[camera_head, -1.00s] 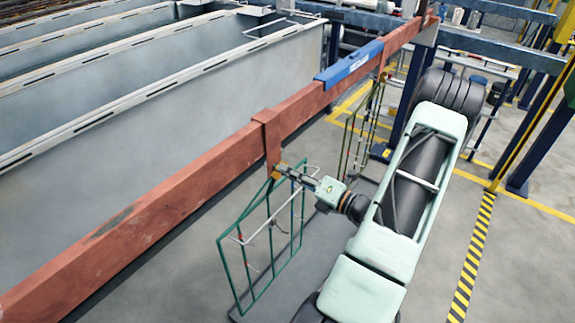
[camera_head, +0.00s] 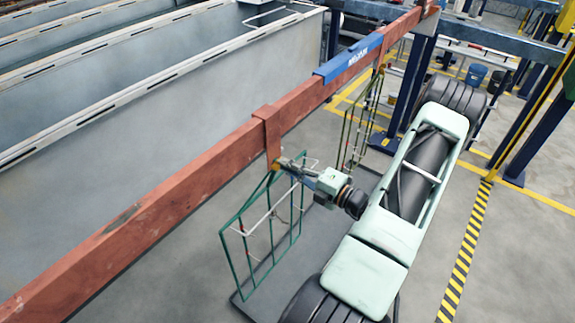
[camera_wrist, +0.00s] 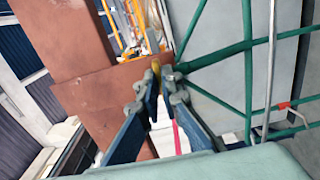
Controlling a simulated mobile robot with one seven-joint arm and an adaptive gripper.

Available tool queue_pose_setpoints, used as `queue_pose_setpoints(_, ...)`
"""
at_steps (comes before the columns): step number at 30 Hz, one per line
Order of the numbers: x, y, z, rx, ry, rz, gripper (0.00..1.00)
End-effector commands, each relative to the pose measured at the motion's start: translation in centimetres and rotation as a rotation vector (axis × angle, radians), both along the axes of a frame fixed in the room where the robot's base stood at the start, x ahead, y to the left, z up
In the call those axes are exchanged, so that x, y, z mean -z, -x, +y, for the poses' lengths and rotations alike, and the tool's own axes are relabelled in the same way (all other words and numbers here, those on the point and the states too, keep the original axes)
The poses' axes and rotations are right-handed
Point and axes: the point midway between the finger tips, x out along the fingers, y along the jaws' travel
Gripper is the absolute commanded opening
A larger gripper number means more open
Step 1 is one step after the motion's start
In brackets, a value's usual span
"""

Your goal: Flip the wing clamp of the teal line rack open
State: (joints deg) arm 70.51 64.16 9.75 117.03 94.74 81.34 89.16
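The teal line rack (camera_head: 245,204) is a wire frame hanging from the red beam's bracket in the head view. Its teal bars (camera_wrist: 247,60) fill the right of the wrist view. My gripper (camera_head: 284,164) is at the rack's top, just below the bracket. A small yellow piece (camera_wrist: 157,69), which looks like part of the wing clamp, shows between or just behind my fingertips in the wrist view. My gripper's fingers (camera_wrist: 159,80) are close together, with a narrow gap. I cannot tell whether they touch the yellow piece. The fingers hide most of the clamp.
The red beam (camera_head: 170,196) runs diagonally above the rack, with a blue block (camera_head: 348,61) on it. A second wire rack (camera_head: 345,140) hangs farther back. Grey tanks (camera_head: 150,125) stand to the left. Open floor (camera_head: 415,290) lies to the right.

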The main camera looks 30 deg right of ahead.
Motion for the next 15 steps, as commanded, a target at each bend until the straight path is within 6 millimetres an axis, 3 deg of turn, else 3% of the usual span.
queue_pose_setpoints(9,0.07,0.04,0.01,0.001,-0.004,0.003,0.00)
queue_pose_setpoints(15,0.06,0.04,0.01,0.001,-0.003,0.002,0.22)
